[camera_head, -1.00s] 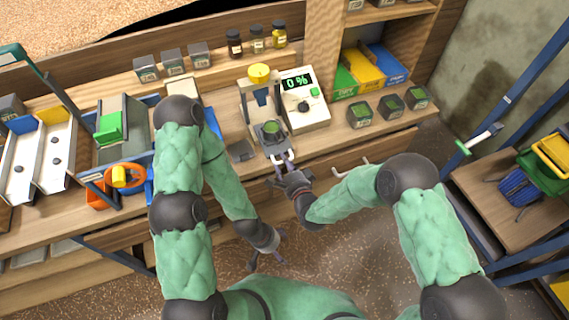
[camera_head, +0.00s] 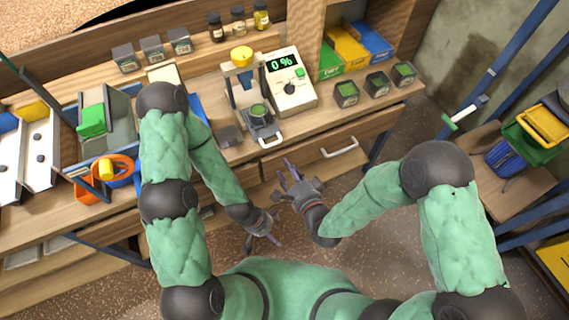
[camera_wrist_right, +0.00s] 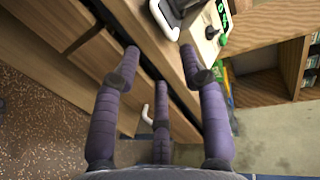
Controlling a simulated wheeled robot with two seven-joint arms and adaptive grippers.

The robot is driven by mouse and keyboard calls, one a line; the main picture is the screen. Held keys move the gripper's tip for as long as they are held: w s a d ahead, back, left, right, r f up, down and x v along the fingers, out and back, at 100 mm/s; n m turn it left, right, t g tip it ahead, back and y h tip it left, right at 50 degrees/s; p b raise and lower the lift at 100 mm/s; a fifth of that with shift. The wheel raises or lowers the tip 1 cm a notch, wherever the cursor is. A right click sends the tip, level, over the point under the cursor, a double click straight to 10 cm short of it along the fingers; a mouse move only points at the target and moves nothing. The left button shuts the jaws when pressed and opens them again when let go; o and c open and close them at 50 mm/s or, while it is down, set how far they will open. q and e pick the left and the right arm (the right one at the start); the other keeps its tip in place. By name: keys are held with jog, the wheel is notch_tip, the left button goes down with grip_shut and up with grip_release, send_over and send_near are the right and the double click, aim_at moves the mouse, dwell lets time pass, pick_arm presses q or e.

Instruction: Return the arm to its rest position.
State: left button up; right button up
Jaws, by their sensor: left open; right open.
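My right gripper (camera_head: 285,172) is open and empty in the head view, just in front of the drawer fronts and below the bench's front edge. Its spread purple fingers (camera_wrist_right: 160,95) show in the right wrist view with nothing between them. My left gripper (camera_head: 262,240) is open and empty, lower and to the left, close to my body above the speckled floor. The two grippers are apart.
The wooden bench carries a tester with a "0 %" display (camera_head: 290,82) and a small press with a yellow knob (camera_head: 242,56). A white drawer handle (camera_head: 340,148) juts out near my right gripper. A side table (camera_head: 490,170) stands right. Floor between is clear.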

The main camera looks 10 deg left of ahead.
dwell(0.6)
jog(key=s+d+f+n+g+h, duration=0.1)
jog(key=d+f+n+g+h, duration=0.35)
jog(key=d+f, duration=0.55)
jog(key=s+d+f+n+g, duration=0.2)
jog(key=s+f+g, duration=0.2)
jog(key=s+f, duration=0.1)
jog(key=s+d+f+n+g, duration=0.2)
jog(key=s+d+f+g, duration=0.1)
jog(key=s, duration=0.4)
notch_tip(320, 180, down, 3)
jog(key=shift+d+r+g, duration=0.15)
jog(key=shift+d+g, duration=0.15)
jog(key=shift+g, duration=0.15)
